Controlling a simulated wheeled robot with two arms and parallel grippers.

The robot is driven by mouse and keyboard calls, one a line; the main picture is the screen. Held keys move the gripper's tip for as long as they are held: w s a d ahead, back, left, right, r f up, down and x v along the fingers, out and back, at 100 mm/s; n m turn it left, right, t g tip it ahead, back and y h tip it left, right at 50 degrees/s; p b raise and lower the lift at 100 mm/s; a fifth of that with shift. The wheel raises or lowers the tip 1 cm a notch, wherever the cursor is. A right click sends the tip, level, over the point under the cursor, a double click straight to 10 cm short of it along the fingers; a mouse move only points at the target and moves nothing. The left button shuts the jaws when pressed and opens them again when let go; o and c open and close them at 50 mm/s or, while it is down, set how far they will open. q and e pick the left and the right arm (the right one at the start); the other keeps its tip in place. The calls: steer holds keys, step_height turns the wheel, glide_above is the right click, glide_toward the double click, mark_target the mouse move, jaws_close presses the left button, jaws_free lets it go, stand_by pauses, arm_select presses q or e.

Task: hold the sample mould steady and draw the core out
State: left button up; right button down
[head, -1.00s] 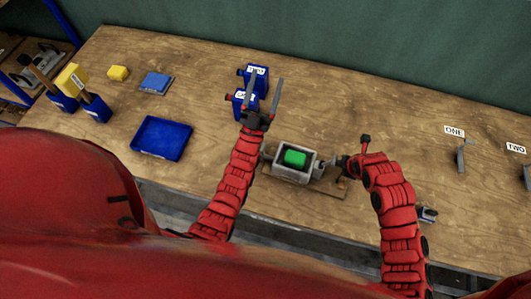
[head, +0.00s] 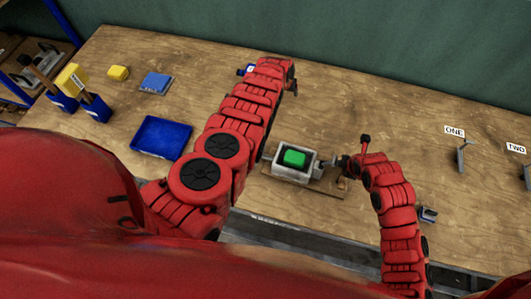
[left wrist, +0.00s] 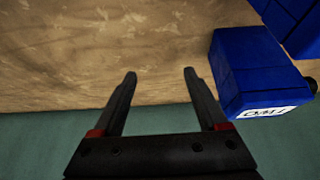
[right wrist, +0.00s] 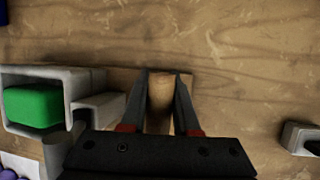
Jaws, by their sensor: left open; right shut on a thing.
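The sample mould (head: 284,176) is a grey open-topped metal box on a wooden board, in the middle of the head view. The green core (head: 294,158) sits inside it. The mould (right wrist: 70,82) and the core (right wrist: 33,106) also show at the left of the right wrist view. My right gripper (right wrist: 160,85) is shut on a tan wooden handle (right wrist: 160,100), beside the mould. My left gripper (left wrist: 160,75) is open and empty, beyond the mould near the back of the table. Its fingers are mostly hidden behind its arm in the head view.
A blue box with a label (left wrist: 255,75) stands close to my left gripper. Grey brackets stand at right near signs ONE (head: 454,131) and TWO (head: 516,148).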

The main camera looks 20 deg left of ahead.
arm_select(q)
steer(key=s+a+r+n+g, duration=0.1)
steer(key=s+r+g, duration=0.35)
steer(key=s, duration=0.55)
steer(key=s+a+r+n+g, duration=0.1)
steer(key=s+r+g, duration=0.35)
steer(key=s, duration=0.55)
steer(key=shift+g, duration=0.5)
steer(key=x, duration=1.2)
steer(key=shift+s+f, duration=0.1)
steer(key=shift+s, duration=0.1)
jaws_close()
